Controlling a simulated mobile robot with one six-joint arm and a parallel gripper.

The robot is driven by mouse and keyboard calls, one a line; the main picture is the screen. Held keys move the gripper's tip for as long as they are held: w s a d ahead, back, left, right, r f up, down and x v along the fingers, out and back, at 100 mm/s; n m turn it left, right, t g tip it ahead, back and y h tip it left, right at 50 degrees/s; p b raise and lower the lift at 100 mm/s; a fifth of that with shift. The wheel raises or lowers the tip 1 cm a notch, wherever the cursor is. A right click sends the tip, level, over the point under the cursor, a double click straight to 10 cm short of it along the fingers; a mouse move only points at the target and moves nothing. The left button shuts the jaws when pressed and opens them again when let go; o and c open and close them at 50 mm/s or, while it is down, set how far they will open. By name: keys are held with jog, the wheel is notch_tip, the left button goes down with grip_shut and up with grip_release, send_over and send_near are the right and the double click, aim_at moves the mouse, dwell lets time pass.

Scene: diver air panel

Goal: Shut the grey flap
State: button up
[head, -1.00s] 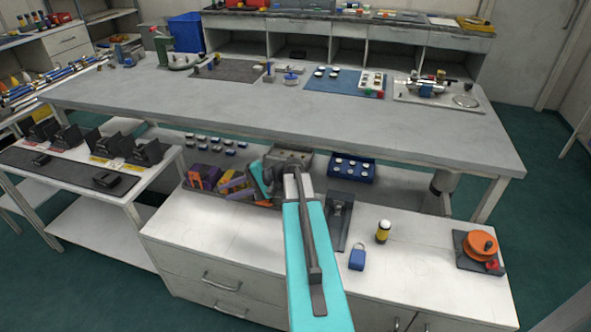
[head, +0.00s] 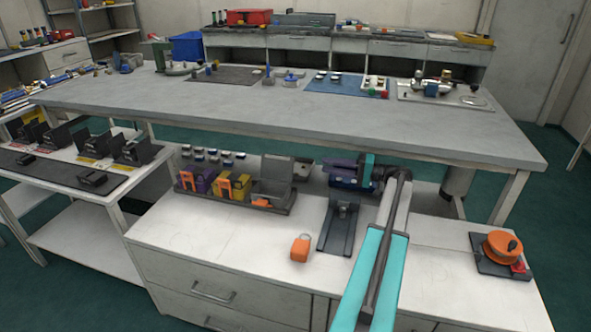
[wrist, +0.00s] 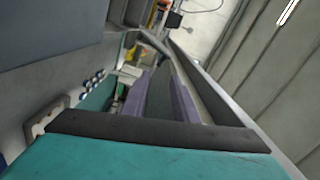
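What looks like the grey flap (head: 278,178) stands raised over the right-hand bay of a grey tray (head: 262,209) in the head view. An orange piece lies in the bay below it. My gripper (head: 340,168), with purple fingers and a teal body, is to the right of the flap, apart from it, under the big bench's edge. The fingers point left. In the wrist view the two purple fingers (wrist: 158,98) stand apart with nothing clearly held between them. I cannot identify the flap for sure in the wrist view.
Purple and yellow blocks with orange parts (head: 215,184) fill the tray's other bays. A dark bracket (head: 341,228) and an orange padlock (head: 300,248) are on the white cabinet top. The bench (head: 290,110) overhangs behind. An orange reel (head: 502,246) sits at right.

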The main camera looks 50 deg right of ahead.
jog(key=shift+s+d, duration=0.3)
jog(key=shift+d, duration=0.15)
jog(key=shift+w+a, duration=0.1)
jog(key=shift+w, duration=0.05)
jog(key=b, duration=0.2)
send_near(278, 167)
jog(key=w, duration=0.1)
jog(key=w+d+r, duration=0.1)
jog(key=w, duration=0.3)
jog(key=shift+w+d+r, duration=0.2)
jog(key=shift+d+r, duration=0.05)
jog(key=shift+r, duration=0.05)
